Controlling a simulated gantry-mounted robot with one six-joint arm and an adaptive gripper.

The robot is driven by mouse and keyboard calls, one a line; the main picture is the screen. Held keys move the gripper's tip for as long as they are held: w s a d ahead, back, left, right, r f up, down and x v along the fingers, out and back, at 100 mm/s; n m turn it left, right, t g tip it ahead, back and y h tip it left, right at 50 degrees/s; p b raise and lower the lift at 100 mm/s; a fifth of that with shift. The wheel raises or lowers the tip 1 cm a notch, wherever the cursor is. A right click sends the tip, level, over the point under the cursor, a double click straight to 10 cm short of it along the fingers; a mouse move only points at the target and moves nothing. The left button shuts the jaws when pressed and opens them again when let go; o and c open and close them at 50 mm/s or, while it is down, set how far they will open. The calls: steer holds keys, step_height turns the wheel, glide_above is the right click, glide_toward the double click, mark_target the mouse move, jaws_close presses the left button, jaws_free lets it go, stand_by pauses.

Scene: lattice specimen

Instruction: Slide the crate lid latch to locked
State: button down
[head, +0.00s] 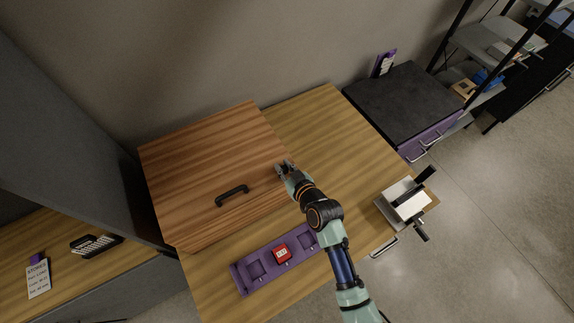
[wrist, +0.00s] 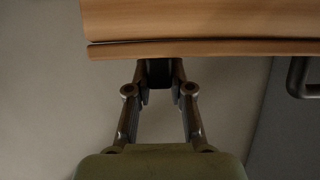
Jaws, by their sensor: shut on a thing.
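The crate lid (head: 205,150) is a broad brown wood-grain panel lying on the wooden bench, with a black bar handle (head: 232,195) on top. My gripper (head: 285,168) is at the lid's right edge in the head view. In the wrist view the wooden lid edge (wrist: 200,47) crosses the top of the picture. There my gripper (wrist: 160,82) is shut on a small dark block at that edge, which appears to be the latch (wrist: 160,70). The fingers hide its sides. I cannot tell the latch's position along its travel.
A purple tray (head: 243,278) with a red block (head: 283,254) lies at the bench front. A black-topped cabinet (head: 400,95) stands at the back right. A white-and-black device (head: 408,201) is at the right. Bare bench (head: 318,125) lies right of the lid.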

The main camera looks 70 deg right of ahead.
steer(key=shift+w+a, duration=0.15)
steer(key=shift+a, duration=0.05)
steer(key=c, duration=1)
jaws_free()
steer(key=v, duration=1.2)
